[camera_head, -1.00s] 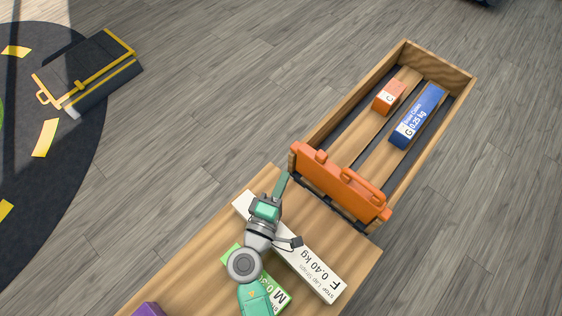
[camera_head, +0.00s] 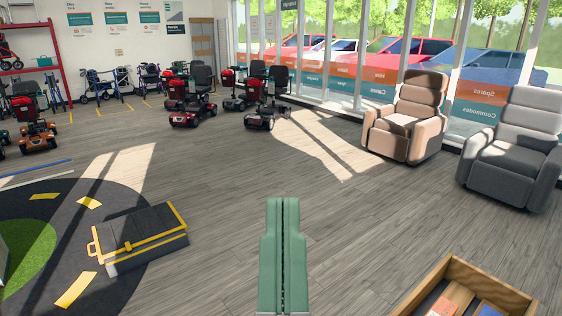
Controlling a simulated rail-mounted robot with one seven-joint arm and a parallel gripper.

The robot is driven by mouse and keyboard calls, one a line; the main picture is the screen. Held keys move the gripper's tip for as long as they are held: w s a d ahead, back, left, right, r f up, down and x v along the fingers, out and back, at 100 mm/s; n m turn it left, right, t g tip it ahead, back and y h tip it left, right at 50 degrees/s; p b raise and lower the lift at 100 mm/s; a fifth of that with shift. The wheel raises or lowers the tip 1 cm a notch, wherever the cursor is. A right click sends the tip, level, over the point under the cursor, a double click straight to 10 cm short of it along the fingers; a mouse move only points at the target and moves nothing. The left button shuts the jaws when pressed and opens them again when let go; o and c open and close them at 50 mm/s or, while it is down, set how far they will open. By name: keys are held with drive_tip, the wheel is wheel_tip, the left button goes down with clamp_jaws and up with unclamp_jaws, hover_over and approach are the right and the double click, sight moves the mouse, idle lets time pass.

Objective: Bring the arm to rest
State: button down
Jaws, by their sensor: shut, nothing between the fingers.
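My gripper (camera_head: 283,205) stands up at the bottom centre of the head view. Its two long green fingers lie side by side with only a thin dark seam between them. It is shut and empty, and it touches nothing that I can see. The rest of my arm is out of view below.
A wooden crate (camera_head: 507,287) with boxes in it is cut off at the bottom right. A black case with yellow trim (camera_head: 140,238) lies on the floor at left. Scooters (camera_head: 190,95) and two armchairs (camera_head: 408,112) stand farther back. The floor between is clear.

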wheel_tip(320, 180, up, 38)
drive_tip(key=p, duration=3.6)
drive_tip(key=shift+w+a, duration=0.2)
drive_tip(key=shift+a+f, duration=0.1)
